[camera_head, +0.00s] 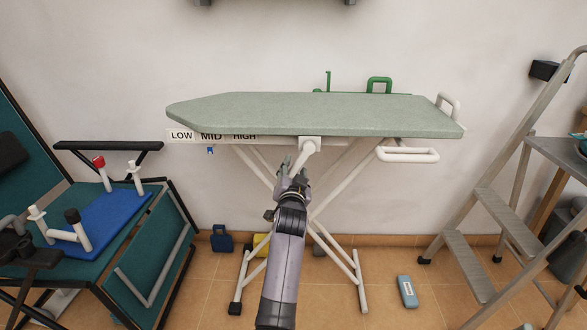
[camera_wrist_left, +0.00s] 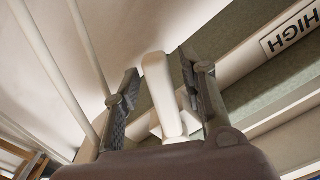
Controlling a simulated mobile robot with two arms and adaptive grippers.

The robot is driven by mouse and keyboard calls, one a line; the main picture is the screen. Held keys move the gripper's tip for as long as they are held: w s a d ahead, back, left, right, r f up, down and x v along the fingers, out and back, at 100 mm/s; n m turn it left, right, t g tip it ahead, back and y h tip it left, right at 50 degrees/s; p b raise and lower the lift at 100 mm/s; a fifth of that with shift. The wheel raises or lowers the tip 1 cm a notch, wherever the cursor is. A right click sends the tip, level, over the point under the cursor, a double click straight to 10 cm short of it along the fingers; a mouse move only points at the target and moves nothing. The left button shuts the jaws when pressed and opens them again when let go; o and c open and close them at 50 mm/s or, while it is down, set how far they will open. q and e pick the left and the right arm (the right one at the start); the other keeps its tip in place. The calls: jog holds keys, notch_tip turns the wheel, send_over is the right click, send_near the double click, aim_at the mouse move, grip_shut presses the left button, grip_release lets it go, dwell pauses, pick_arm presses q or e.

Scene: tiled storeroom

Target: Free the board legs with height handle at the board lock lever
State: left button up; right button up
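An ironing board (camera_head: 310,113) with a grey-green top stands level on crossed white legs (camera_head: 340,180) against the wall. A white lever (camera_head: 306,149) hangs under its near edge; it also shows in the left wrist view (camera_wrist_left: 161,90). My left gripper (camera_head: 290,167) is just below the board at this lever. In the wrist view its two fingers (camera_wrist_left: 160,88) stand open on either side of the lever, with a gap at each side. A white loop handle (camera_head: 408,155) sits under the board's right part. My right gripper is not in view.
A strip with LOW, MID and HIGH labels (camera_head: 181,135) runs along the board's near edge, with a small blue marker (camera_head: 210,151) below it. A grey-blue item (camera_head: 407,292) lies on the floor.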

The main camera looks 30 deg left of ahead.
pick_arm(q)
jog(key=shift+c, duration=0.2)
grip_shut()
dwell(0.4)
dwell(0.4)
